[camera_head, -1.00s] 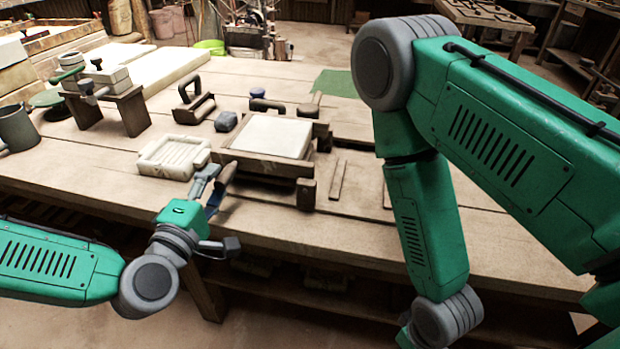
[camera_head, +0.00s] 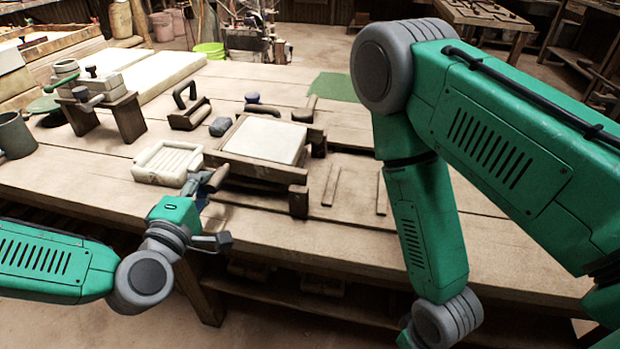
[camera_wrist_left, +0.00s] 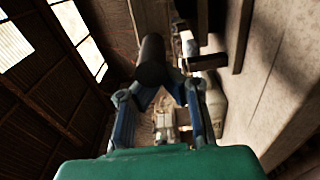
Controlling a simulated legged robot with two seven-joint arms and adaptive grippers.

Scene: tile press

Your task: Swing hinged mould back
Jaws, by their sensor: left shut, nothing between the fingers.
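The mould is a wooden frame (camera_head: 235,166) around a pale flat slab (camera_head: 264,139), lying flat on the bench in the head view. A short dark handle (camera_head: 218,178) sticks out at its front left corner. My left gripper (camera_head: 203,184) is at this corner, its fingertips beside the handle. In the left wrist view a dark rounded grip (camera_wrist_left: 151,62) stands just ahead of the fingers (camera_wrist_left: 165,98), which hold nothing. Whether they touch it I cannot tell. My right gripper is outside the picture; only its arm shows.
A white ribbed tray (camera_head: 166,176) lies just left of the mould. Behind are a dark-handled tool (camera_head: 190,116) and a green mat (camera_head: 335,86). Loose wooden strips (camera_head: 331,186) lie to the right. A small press stand (camera_head: 115,112) is at left. The front bench strip is clear.

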